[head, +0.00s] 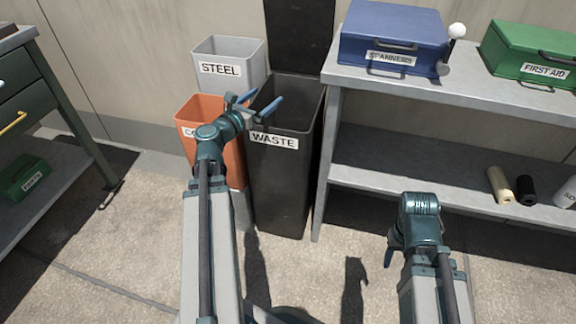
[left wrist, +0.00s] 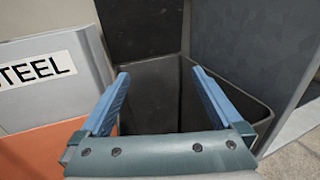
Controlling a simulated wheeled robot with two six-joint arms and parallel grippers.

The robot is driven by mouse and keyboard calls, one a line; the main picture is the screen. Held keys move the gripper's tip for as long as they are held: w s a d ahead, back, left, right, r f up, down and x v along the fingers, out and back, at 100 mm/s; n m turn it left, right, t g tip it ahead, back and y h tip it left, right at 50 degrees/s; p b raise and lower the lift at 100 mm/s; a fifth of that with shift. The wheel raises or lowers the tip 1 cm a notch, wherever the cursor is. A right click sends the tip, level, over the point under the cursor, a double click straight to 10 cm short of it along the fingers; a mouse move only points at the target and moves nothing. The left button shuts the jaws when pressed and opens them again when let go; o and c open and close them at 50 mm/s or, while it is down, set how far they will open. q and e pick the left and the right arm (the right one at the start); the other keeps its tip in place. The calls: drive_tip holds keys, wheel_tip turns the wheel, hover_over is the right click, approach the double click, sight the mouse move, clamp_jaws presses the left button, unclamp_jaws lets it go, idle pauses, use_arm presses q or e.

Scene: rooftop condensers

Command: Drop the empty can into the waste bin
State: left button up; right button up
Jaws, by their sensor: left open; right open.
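The black waste bin (head: 280,190), labelled WASTE, stands on the floor left of the shelf. Its open mouth and dark inner wall (left wrist: 158,90) fill the middle of the left wrist view. My left gripper (head: 263,100) is over the bin's mouth, also seen in the left wrist view (left wrist: 160,75). Its blue fingers are spread with nothing between them. I see no empty can in either view, and the bin's bottom is hidden. My right gripper (head: 391,254) hangs low in front of the shelf, open, with its fingers mostly hidden by its wrist.
A grey STEEL bin (head: 230,50) and an orange bin (head: 190,112) stand left of the waste bin. The shelf (head: 420,158) at right carries a blue SPANNERS box (head: 390,28) and a green FIRST AID box (head: 530,52). A drawer bench (head: 45,90) is at left.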

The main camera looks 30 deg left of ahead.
use_arm(q)
drive_tip(key=shift+s+a, duration=0.1)
drive_tip(key=shift+s, duration=0.85)
